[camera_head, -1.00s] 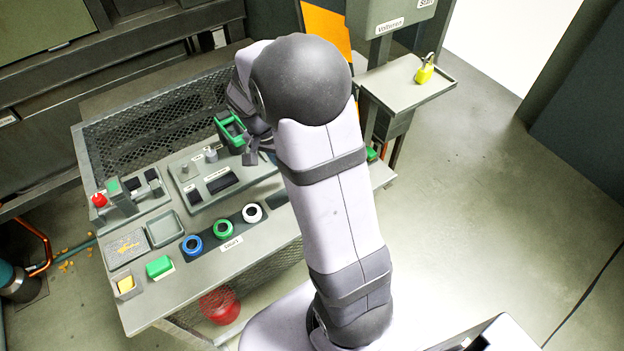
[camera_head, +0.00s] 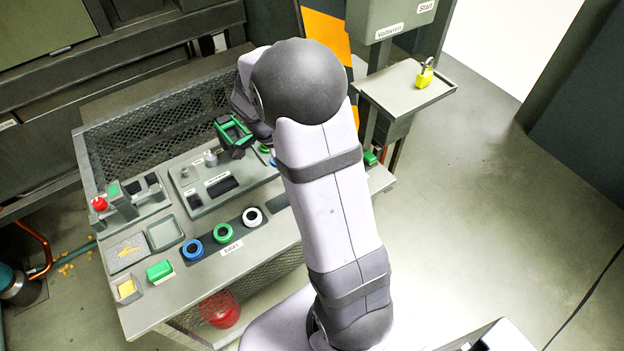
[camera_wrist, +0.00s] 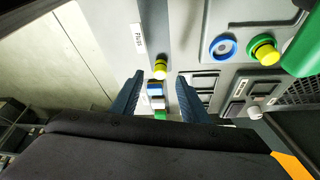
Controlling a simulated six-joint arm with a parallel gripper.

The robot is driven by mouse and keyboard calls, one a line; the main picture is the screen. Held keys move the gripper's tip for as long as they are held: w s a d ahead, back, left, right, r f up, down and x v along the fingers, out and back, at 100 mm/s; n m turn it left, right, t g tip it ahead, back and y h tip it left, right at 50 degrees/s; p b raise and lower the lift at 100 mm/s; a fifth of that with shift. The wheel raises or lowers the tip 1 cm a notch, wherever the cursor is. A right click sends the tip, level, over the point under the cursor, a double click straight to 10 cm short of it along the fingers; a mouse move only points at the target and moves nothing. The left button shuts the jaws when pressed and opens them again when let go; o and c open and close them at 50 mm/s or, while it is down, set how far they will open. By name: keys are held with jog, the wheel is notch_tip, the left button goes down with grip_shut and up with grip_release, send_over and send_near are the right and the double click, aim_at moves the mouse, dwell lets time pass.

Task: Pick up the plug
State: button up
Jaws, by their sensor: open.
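In the wrist view, a small yellow cylinder (camera_wrist: 160,66) stands in a narrow grey strip beside a white label, and looks like a plug. A blue and white piece (camera_wrist: 155,92) and a green piece (camera_wrist: 160,115) lie in line with it, partly between my fingers. I cannot tell which is the named plug. My gripper (camera_wrist: 160,76) is open, with a finger on either side of this row and nothing held. The yellow cylinder shows at the gap between the fingertips. In the head view my arm hides the fingers and the row.
A blue ring (camera_wrist: 223,47) and a yellow button (camera_wrist: 265,51) are right of the gripper in the wrist view. In the head view, a green-edged dark frame (camera_head: 233,134) is beside my wrist. Blue, green and white rings line the bench front (camera_head: 205,277). A yellow padlock (camera_head: 425,76) rests on the side shelf.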

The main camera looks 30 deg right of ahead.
jog(key=shift+p+x, duration=0.65)
jog(key=shift+x, duration=2.05)
jog(key=shift+w, duration=0.1)
grip_shut()
